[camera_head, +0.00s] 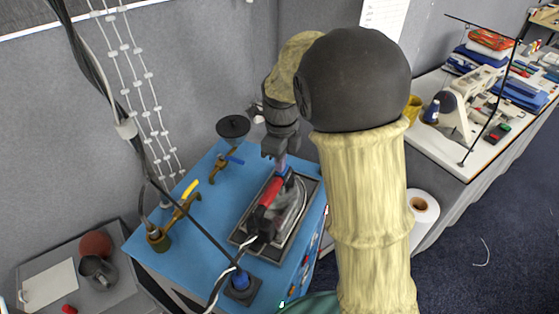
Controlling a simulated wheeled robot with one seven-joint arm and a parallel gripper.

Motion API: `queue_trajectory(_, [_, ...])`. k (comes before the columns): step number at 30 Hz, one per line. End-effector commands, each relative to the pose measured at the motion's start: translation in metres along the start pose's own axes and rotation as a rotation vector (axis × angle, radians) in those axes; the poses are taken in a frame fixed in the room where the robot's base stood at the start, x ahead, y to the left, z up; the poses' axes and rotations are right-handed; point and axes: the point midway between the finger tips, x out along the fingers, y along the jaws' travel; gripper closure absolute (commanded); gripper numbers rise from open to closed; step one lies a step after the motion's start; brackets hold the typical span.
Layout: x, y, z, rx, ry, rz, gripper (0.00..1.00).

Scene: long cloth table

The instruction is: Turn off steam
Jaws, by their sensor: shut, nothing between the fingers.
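A brass valve with a yellow lever (189,190) stands on the left side of the blue tabletop (170,258), near its back edge. A second brass valve with a blue lever (232,160) stands further right, near a round black disc. A red and dark steam iron (272,205) rests on a metal tray (305,212) in the middle of the tabletop. My gripper (277,154) is shut, pointing down just behind the iron, to the right of the blue lever. My own arm covers the tabletop's right side. Whether the fingertips touch the iron cannot be told.
A grey wall rises behind. A sewing table (455,150) stands at right.

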Motion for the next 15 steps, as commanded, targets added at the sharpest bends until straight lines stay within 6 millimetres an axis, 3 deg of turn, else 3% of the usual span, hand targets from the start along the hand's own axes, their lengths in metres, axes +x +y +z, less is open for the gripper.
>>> queue_trajectory(15, [0.0022,-0.0087,-0.0051,0.009,0.009,-0.007,1.0])
